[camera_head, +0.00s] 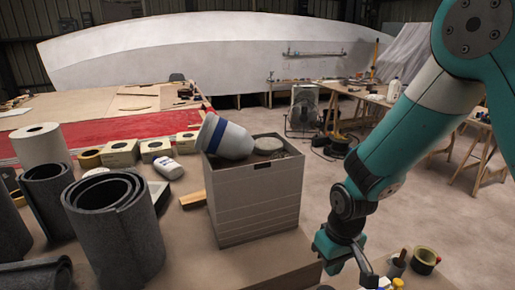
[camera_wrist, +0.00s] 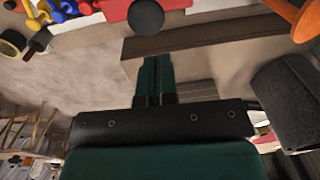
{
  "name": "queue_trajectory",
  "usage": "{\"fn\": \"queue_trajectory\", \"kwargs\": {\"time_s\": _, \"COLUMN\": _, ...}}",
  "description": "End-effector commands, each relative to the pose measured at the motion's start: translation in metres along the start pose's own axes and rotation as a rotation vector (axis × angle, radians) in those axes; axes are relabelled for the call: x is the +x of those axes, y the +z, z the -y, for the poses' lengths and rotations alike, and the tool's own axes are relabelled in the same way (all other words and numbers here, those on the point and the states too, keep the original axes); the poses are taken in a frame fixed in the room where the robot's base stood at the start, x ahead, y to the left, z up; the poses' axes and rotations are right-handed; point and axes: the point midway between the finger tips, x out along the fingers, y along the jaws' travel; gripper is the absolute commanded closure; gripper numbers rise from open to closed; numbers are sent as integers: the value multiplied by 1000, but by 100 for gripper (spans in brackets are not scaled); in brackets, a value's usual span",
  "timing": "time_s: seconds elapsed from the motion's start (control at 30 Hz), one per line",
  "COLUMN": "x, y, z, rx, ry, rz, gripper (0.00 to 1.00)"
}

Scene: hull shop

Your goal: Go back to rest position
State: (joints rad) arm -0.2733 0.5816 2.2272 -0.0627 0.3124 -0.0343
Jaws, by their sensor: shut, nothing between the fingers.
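My gripper (camera_head: 352,268) hangs at the end of my teal arm, low in the head view, right of the grey box. In the wrist view its two fingers (camera_wrist: 158,75) lie side by side, shut, with nothing between them. The fingers point toward a bare strip of floor or surface. The task names no object. The fingertips are partly cut off by the lower edge of the head view.
A tall grey box (camera_head: 255,208) holds a white and blue container (camera_head: 228,137). Dark grey rolls (camera_head: 115,230) stand at left. A mug-like pot (camera_head: 424,261) sits near my gripper. Coloured tools (camera_wrist: 90,10) show in the wrist view. Open floor (camera_head: 300,165) lies beyond.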

Motion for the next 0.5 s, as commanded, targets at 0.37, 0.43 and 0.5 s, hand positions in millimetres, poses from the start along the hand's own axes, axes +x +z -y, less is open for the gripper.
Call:
{"fn": "queue_trajectory", "kwargs": {"time_s": 0.37, "x": -154, "y": 90, "z": 74, "rx": -172, "ry": -218, "rz": -108, "gripper": 100}}
{"fn": "queue_trajectory", "kwargs": {"time_s": 0.43, "x": -169, "y": 110, "z": 83, "rx": -210, "ry": -239, "rz": -119, "gripper": 100}}
{"fn": "queue_trajectory", "kwargs": {"time_s": 0.5, "x": -178, "y": 127, "z": 90, "rx": -241, "ry": -253, "rz": -127, "gripper": 100}}
